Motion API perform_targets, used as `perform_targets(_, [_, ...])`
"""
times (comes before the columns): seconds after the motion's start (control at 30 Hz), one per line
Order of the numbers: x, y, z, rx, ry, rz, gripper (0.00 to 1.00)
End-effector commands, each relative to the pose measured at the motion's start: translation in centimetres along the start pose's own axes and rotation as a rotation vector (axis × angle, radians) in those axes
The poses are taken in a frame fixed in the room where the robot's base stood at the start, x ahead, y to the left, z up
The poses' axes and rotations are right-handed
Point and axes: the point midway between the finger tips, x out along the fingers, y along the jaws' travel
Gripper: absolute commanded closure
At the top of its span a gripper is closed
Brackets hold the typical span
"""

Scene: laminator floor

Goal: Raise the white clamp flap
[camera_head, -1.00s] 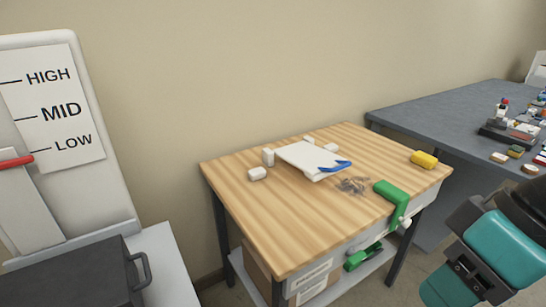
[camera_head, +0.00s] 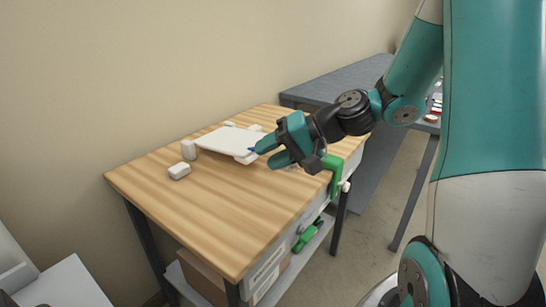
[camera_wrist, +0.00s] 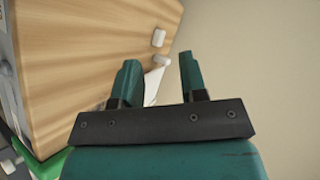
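The white clamp flap (camera_head: 225,143) lies as a flat white plate over the wooden bench top, slightly tilted. Its blue handle (camera_head: 263,146) at the right edge is partly hidden by my gripper. My gripper (camera_head: 268,154) points left at the handle end of the flap, with its fingers apart. In the wrist view my gripper (camera_wrist: 160,70) is open, and part of the white flap (camera_wrist: 153,84) shows between the fingers. The blue handle cannot be made out there, and I cannot tell whether the fingers touch it.
White blocks (camera_head: 179,171) sit left of the flap on the wooden bench (camera_head: 205,215). A green clamp (camera_head: 332,175) grips the bench's right edge, close below my gripper. A grey table (camera_head: 335,78) stands behind. The bench's front left is clear.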

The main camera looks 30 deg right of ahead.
Motion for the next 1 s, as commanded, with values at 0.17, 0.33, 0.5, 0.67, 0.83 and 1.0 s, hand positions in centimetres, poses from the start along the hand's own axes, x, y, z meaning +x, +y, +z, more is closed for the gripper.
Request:
perform_targets(0.17, [-4.6, 9.0, -6.6, 0.288, 0.338, -0.159, 0.61])
perform_targets(0.33, [-8.3, 13.0, -8.9, 0.410, 0.514, -0.243, 0.61])
perform_targets(0.5, [-8.4, 13.6, -9.9, 0.433, 0.550, -0.262, 0.61])
perform_targets(0.67, [-6.1, 13.0, -11.4, 0.430, 0.545, -0.261, 0.61])
perform_targets(0.83, [-2.8, 12.5, -13.6, 0.430, 0.543, -0.260, 0.61])
perform_targets(1.0, [0.5, 12.0, -15.7, 0.428, 0.543, -0.260, 0.61])
